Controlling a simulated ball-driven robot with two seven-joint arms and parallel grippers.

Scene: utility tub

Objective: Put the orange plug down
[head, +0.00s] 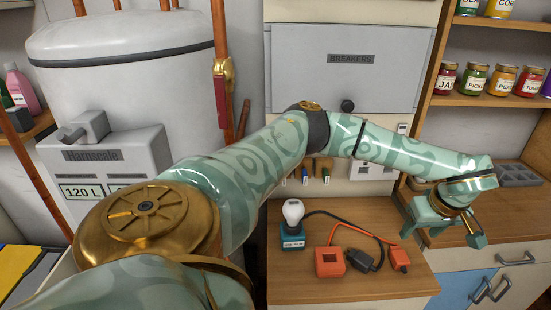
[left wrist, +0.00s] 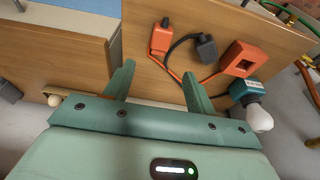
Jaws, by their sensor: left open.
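The orange plug (head: 399,258) lies on the wooden worktop near its right side, at the end of an orange cable. In the left wrist view the orange plug (left wrist: 160,38) lies beyond my fingertips, with a dark end pointing away. My left gripper (head: 438,228) is to the right of the plug, at the worktop's right edge. In the left wrist view my left gripper (left wrist: 159,71) has its fingers spread, with nothing held between them. The plug is apart from the fingers. My right gripper is in neither view.
A black plug (head: 359,260) and an orange square socket (head: 329,262) lie left of the orange plug. A white bulb (head: 293,211) stands on a teal base (head: 293,238) farther left. The worktop's front strip (head: 350,289) is clear. Another wooden counter (head: 500,228) stands at right.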

